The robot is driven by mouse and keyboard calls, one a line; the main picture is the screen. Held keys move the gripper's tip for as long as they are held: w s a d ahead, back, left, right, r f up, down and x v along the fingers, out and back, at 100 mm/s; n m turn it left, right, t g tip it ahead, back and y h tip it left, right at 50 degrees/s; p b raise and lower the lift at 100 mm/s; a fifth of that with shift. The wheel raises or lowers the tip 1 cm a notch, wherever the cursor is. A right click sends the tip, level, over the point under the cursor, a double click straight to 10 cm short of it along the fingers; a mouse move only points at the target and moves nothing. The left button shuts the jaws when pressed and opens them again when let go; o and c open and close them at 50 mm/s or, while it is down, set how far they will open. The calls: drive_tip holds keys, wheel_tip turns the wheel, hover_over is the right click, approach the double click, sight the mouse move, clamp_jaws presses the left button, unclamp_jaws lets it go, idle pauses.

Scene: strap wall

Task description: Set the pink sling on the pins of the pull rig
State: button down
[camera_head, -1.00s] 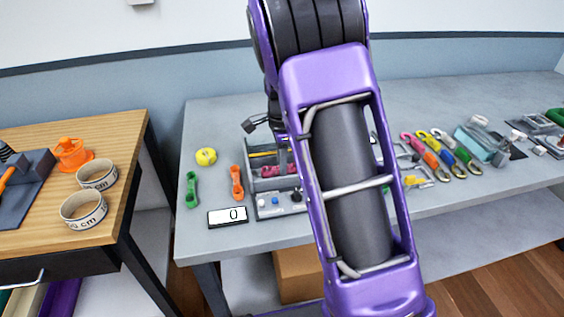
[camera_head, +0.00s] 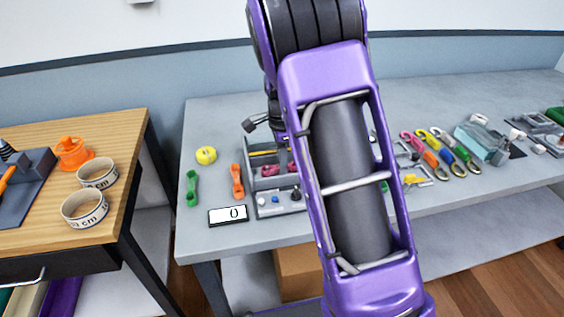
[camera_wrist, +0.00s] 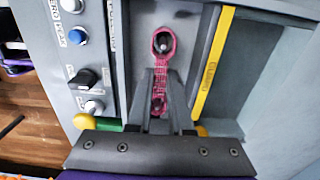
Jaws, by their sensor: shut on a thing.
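The pink sling (camera_wrist: 164,60) lies lengthwise in the channel of the grey pull rig (camera_wrist: 120,60), in the wrist view. Its far eye surrounds a grey pin tip (camera_wrist: 164,43). How deep that eye sits on the pin cannot be told. My gripper (camera_wrist: 160,88) is shut on the sling's near part, low in the channel. The near eye shows between the fingers; the fingers hide whether a pin is in it. In the head view, the pull rig (camera_head: 262,199) stands on the grey bench, with pink bits of the sling (camera_head: 270,170) beside my arm.
A yellow ruler strip (camera_wrist: 213,62) runs along the channel's right side. Knobs and a blue button (camera_wrist: 78,36) are on the left panel. A display (camera_head: 229,215), green (camera_head: 192,188) and orange (camera_head: 237,181) slings and a yellow roll (camera_head: 206,155) lie left of the rig.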

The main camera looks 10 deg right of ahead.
drive_tip(key=shift+f, duration=0.1)
drive_tip(key=shift+c, duration=1.7)
unclamp_jaws()
wheel_tip(320, 180, up, 6)
drive_tip(key=p, duration=0.5)
